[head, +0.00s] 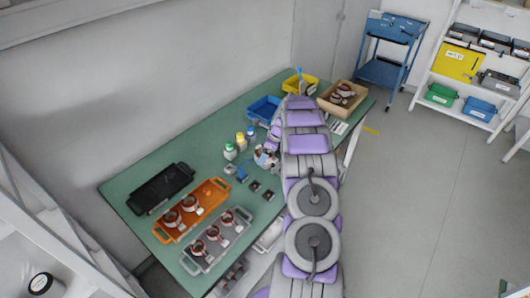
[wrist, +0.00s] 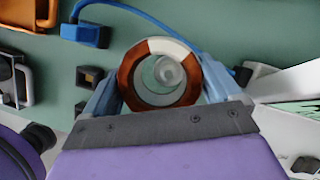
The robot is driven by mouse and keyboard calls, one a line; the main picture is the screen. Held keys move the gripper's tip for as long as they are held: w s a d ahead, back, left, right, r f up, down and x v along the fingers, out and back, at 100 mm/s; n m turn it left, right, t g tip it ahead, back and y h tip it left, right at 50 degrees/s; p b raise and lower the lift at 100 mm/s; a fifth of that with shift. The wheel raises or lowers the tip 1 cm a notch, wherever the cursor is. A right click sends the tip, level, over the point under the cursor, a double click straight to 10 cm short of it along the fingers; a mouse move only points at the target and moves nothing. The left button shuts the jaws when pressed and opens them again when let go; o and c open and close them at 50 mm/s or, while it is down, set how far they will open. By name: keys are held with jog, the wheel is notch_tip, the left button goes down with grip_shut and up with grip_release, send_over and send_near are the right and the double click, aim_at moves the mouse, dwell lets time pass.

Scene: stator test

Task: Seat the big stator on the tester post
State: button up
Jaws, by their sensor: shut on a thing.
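My gripper (wrist: 160,90) is shut on the big stator (wrist: 128,72), a copper-brown ring with a white section on its rim. One finger lies on each side of the ring. Through its bore shows a pale grey round piece (wrist: 166,72), which looks like the tester post, a little right of the bore's middle. I cannot tell whether the ring is around the post or above it. In the head view my gripper (head: 265,157) is over the green table near its front edge, partly hidden by my arm. A blue block (wrist: 86,33) with a blue cable lies at upper left.
Small dark blocks (head: 261,191) lie close by on the green table (head: 150,180). Bottles (head: 240,142) stand behind my gripper. An orange tray (head: 213,190) and a grey tray (head: 226,238) hold stators at left. A black tray (head: 160,187) and a blue bin (head: 264,108) stand farther back.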

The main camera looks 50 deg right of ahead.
jog(key=shift+d+f, duration=0.5)
jog(key=shift+a+f, duration=0.1)
jog(key=shift+f, duration=0.05)
jog(key=shift+a+f, duration=0.2)
jog(key=shift+d+f, duration=0.25)
jog(key=shift+f, duration=0.05)
jog(key=shift+a+f+p, duration=0.15)
jog(key=shift+p, duration=0.15)
jog(key=shift+f, duration=0.7)
jog(key=o, duration=1.5)
jog(key=shift+o, duration=0.2)
jog(key=shift+s+r, duration=0.1)
jog(key=shift+r, duration=0.05)
